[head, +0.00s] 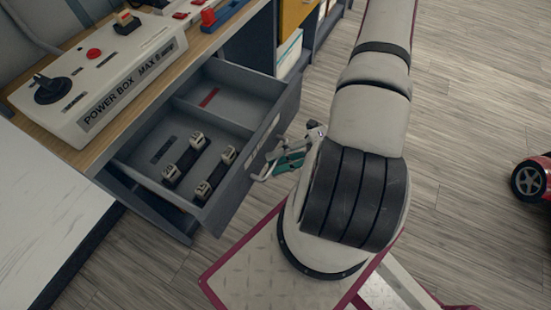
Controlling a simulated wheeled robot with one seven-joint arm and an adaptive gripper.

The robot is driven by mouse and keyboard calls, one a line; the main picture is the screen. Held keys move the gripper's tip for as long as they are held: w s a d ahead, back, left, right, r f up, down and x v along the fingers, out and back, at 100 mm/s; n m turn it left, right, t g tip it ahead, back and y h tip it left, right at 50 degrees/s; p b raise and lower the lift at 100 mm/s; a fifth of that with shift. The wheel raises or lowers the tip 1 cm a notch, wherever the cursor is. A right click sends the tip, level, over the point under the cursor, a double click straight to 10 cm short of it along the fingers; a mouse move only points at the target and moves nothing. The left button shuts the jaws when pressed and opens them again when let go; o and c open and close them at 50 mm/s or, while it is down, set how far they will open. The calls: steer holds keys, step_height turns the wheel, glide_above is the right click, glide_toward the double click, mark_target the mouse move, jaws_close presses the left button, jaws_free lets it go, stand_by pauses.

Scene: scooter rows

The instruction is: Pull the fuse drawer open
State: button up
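The fuse drawer (239,98) is a dark grey drawer pulled out from under the bench, in the head view left of centre. Two fuses, one on the left (184,158) and one on the right (215,172), lie in its near compartment. A divider separates this from a far compartment with a red mark. My gripper (262,178) is at the drawer's front face, by its handle. My arm partly hides the gripper, and whether its fingers are closed on the handle is unclear.
The bench top (203,43) carries a white power box (95,85) with a black knob and red button. A white surface (45,215) is at lower left. A red wheeled thing (532,180) stands at the right edge. The wooden floor (465,110) right of my arm is mostly clear.

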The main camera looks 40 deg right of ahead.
steer(key=v, duration=1.1)
steer(key=w+a+r+n+g+h, duration=0.25)
steer(key=a+r+n+g, duration=0.2)
steer(key=r+n, duration=0.5)
steer(key=w+a+r+n+g+h, duration=0.1)
steer(key=w+a+r+n+g, duration=0.3)
steer(key=r+n, duration=0.5)
steer(key=s+a+r+n+t+h, duration=0.1)
steer(key=s+a+r+n+h, duration=0.4)
steer(key=n, duration=0.7)
steer(key=s+a+r+n+t+h, duration=0.1)
steer(key=s+a+r+n+h, duration=0.4)
steer(key=n, duration=0.7)
step_height(320, 180, up, 17)
steer(key=w+t+h+p, duration=0.1)
steer(key=t+p, duration=0.2)
steer(key=p, duration=1.3)
steer(key=shift+d, duration=0.45)
